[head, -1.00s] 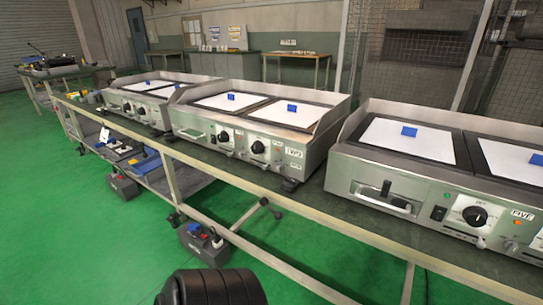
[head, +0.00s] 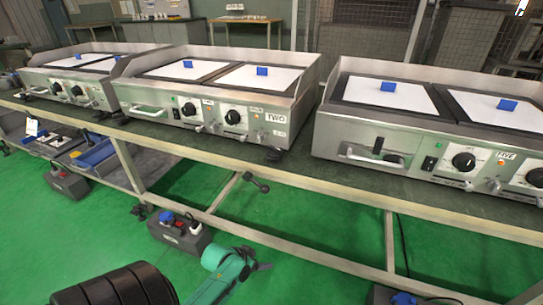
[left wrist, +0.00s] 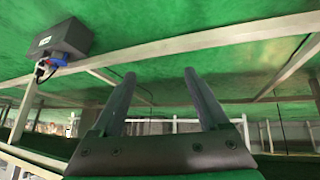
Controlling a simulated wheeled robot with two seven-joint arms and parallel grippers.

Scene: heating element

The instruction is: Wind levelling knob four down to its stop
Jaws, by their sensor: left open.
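Two griddle units are labelled: TWO (head: 228,138) in the middle of the bench and FIVE (head: 400,165) at the right. A small black foot or knob (head: 274,154) shows under the right front corner of unit TWO. I cannot tell which part is levelling knob four; no label for four is readable. My left gripper (head: 262,267) is low in front of the bench in the head view, below and apart from the units. In the left wrist view its two fingers (left wrist: 160,75) are spread, with nothing between them. My right gripper is not in view.
The long metal bench (head: 330,188) has a front rail, legs and a lower crossbar. Dark boxes (head: 180,236) with blue and white plugs stand on the green floor (head: 330,280) beneath it. A third unit (head: 62,78) stands at the left. Floor in front is largely clear.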

